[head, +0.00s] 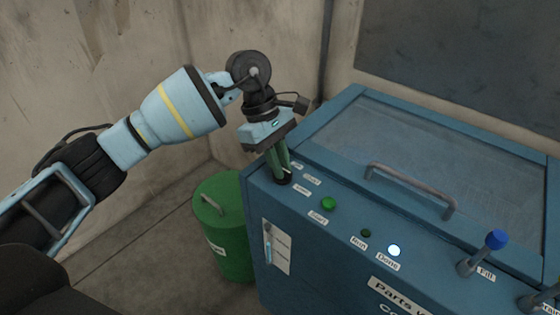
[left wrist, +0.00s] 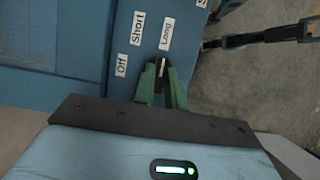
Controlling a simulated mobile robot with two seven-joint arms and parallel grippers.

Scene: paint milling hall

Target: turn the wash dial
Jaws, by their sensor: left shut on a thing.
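The wash dial (head: 282,182) is a small dark knob at the near left corner of the blue parts washer's top panel. My left gripper (head: 281,165) comes down on it from above, with its green fingers shut on it. In the left wrist view the gripper (left wrist: 162,80) has the dial (left wrist: 161,68) between its fingertips, which hide most of it. A pale mark on the dial seems to point toward the label "Long" (left wrist: 167,34). The labels "Short" (left wrist: 138,28) and "Off" (left wrist: 121,65) lie to the left. My right gripper is not in view.
The washer's panel has a green button (head: 328,204), a dark Run lamp (head: 366,233), a lit white Done lamp (head: 394,250) and a blue-knobbed Fill lever (head: 496,239). Its lid handle (head: 411,188) rises behind. A green drum (head: 222,235) stands left of the washer.

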